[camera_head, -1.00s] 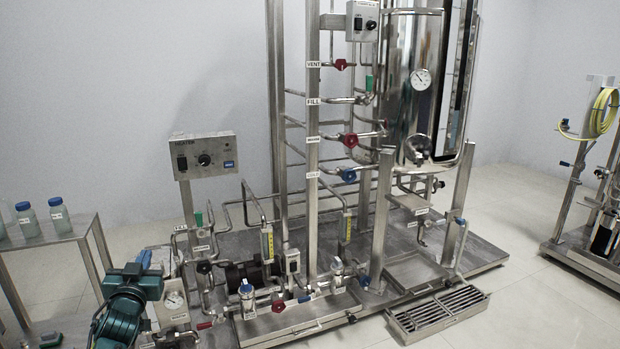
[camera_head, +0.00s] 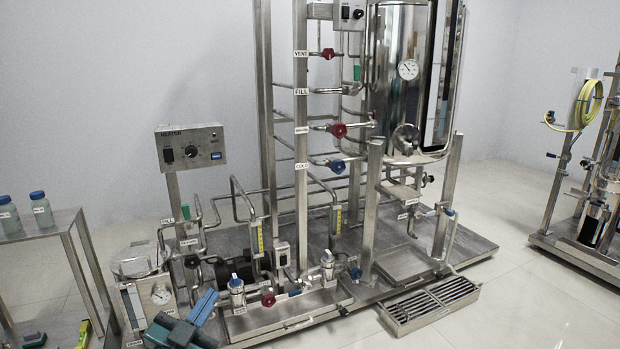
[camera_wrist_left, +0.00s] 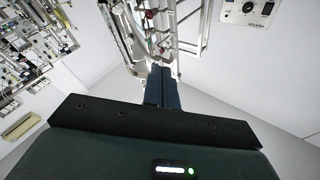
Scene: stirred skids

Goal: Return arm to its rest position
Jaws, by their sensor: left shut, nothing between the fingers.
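My left gripper (camera_head: 203,308) shows at the bottom left of the head view, with blue-grey fingers and a teal body cut off by the lower edge. It is in front of the near left part of the steel skid (camera_head: 395,310). In the left wrist view its two fingers (camera_wrist_left: 162,82) are together, with nothing between them. Most of the left arm is out of the head view. My right gripper is not in view.
The skid carries a heater box (camera_head: 190,146), a round gauge (camera_head: 161,294), valves and a tank (camera_head: 397,75). A side table (camera_head: 40,228) with two bottles stands at left. A second skid with a yellow hose (camera_head: 588,103) is at right. Floor shows between the skids.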

